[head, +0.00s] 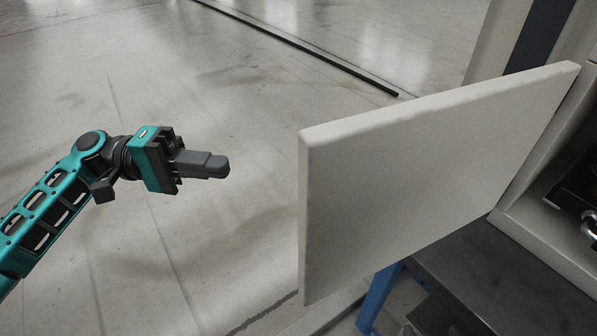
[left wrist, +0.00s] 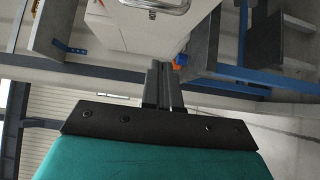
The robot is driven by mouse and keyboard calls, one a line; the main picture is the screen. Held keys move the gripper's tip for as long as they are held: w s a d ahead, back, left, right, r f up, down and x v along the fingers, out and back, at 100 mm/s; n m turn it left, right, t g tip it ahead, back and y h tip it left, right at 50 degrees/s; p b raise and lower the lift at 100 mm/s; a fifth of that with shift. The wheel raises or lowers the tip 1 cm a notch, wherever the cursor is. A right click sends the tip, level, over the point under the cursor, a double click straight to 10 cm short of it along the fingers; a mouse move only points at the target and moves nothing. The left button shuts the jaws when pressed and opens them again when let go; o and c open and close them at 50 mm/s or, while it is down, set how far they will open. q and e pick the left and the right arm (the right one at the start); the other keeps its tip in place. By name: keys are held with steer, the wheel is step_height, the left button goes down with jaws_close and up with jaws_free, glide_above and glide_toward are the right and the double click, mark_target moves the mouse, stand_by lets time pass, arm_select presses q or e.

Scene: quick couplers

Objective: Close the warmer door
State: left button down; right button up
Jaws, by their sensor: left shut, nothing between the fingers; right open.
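The warmer door (head: 430,175) is a thick off-white panel in the head view. It stands wide open, swung out from the warmer's white frame (head: 545,235) at the right. My left gripper (head: 222,166) is shut and empty, to the left of the door's free edge with a clear gap in the picture. Its shut fingers (left wrist: 163,82) also show in the left wrist view. Beyond them is a pale boxy surface (left wrist: 150,38) with a metal handle (left wrist: 157,7); I cannot tell whether this is the door. My right gripper is not in view.
A dark grey bench top (head: 500,285) on a blue leg (head: 378,300) lies below the door. Dark and shiny metal parts (head: 585,205) show inside the warmer. The grey floor (head: 235,80) around my left gripper is clear.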

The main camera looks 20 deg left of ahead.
arm_select(q)
steer(key=s+d+p, duration=0.1)
steer(key=d, duration=1.2)
steer(key=shift+s, duration=0.15)
